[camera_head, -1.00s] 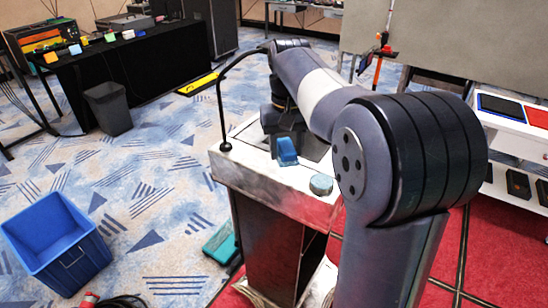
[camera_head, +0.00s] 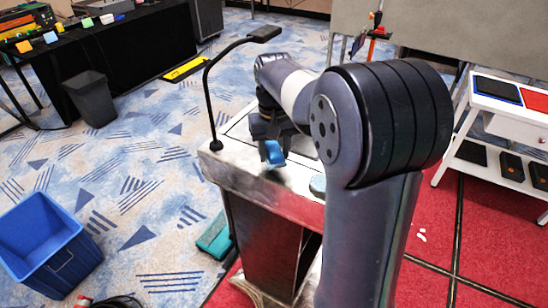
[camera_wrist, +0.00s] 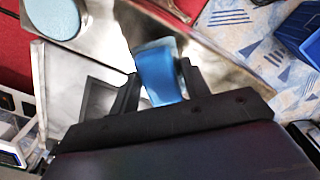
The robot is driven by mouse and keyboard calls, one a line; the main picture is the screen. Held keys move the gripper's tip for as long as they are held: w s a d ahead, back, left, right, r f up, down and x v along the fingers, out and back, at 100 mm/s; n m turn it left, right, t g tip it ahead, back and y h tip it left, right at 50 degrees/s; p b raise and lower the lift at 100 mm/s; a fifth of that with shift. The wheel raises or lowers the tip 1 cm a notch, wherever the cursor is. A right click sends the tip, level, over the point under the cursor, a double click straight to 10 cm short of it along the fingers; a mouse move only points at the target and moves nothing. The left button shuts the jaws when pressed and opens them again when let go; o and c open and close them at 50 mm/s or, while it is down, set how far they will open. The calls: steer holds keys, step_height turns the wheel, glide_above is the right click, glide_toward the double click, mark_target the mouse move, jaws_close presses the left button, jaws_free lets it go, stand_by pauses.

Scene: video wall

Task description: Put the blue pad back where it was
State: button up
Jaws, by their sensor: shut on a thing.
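The blue pad (camera_head: 274,153) is between the fingers of my gripper (camera_head: 271,138), over the top of a pale lectern (camera_head: 230,172). In the wrist view, my gripper (camera_wrist: 160,82) is shut on the blue pad (camera_wrist: 160,68), with a dark finger on each side. The pad sticks out past the fingertips and looks tilted. I cannot tell whether it touches the lectern top. Part of the lectern top is hidden behind my arm.
A round teal disc (camera_head: 318,185) lies on the lectern's near edge. A black gooseneck lamp (camera_head: 208,95) rises at its left. A blue crate (camera_head: 45,245) stands on the floor at left. A white table (camera_head: 510,115) with dark blue and red panels stands at right.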

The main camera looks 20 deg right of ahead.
mark_target(274, 159)
steer(key=shift+f, duration=1.45)
steer(key=shift+f, duration=0.2)
steer(key=o, duration=0.9)
steer(key=shift+r, duration=0.1)
step_height(274, 159, up, 12)
steer(key=shift+r, duration=0.15)
